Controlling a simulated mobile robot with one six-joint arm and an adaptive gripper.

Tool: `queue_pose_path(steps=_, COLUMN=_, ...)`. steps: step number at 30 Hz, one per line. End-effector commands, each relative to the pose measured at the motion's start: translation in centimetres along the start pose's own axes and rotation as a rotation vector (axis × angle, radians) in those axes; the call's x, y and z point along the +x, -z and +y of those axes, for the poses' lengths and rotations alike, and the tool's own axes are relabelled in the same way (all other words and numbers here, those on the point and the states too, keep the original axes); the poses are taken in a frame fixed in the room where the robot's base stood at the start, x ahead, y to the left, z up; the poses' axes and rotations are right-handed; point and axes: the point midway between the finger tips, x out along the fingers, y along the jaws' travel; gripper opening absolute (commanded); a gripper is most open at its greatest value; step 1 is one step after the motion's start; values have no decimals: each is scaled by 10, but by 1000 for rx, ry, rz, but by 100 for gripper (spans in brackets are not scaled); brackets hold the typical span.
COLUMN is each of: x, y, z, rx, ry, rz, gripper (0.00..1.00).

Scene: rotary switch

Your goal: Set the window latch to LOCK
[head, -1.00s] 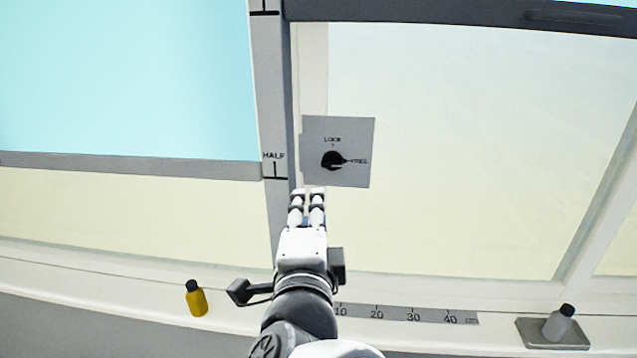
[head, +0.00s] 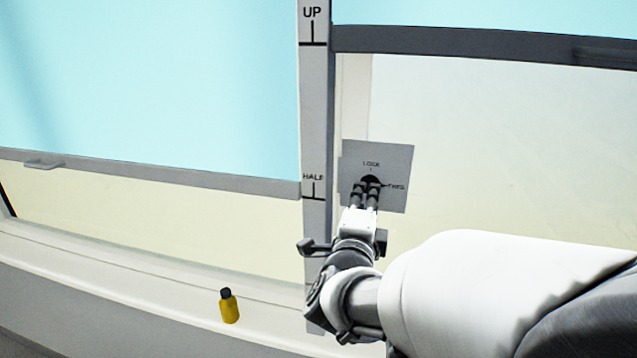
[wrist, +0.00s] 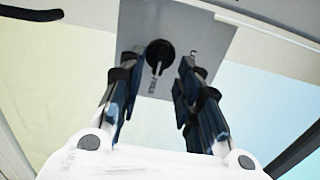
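The window latch is a black rotary knob (head: 371,181) on a grey square plate (head: 399,160), with LOCK marked above it and FREE to its right. In the head view its pointer is toward FREE. My gripper (head: 365,187) is in front of the plate, its fingertips over the lower part of the knob. In the wrist view the knob (wrist: 160,53) shows between and beyond the two fingers of my gripper (wrist: 158,66). The fingers are apart, with a visible gap on both sides of the knob. I cannot tell how deep the fingertips reach.
A vertical post (head: 313,110) marked UP and HALF stands left of the plate. A blue-paned sash (head: 150,90) is to its left. A yellow bottle with a dark cap (head: 229,308) stands on the sill below. A dark rail (head: 480,43) crosses above the plate.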

Motion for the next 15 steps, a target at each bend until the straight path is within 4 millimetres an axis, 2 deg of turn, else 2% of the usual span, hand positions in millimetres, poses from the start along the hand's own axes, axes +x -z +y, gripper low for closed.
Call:
queue_pose_path(steps=1, x=10, y=1, z=1, rx=-1, ry=-1, rz=2, gripper=32)
queue_pose_path(steps=6, x=32, y=0, z=1, rx=-2, ry=-1, rz=1, gripper=32)
queue_pose_path(steps=15, x=41, y=0, z=0, rx=-1, ry=0, rz=-1, gripper=32)
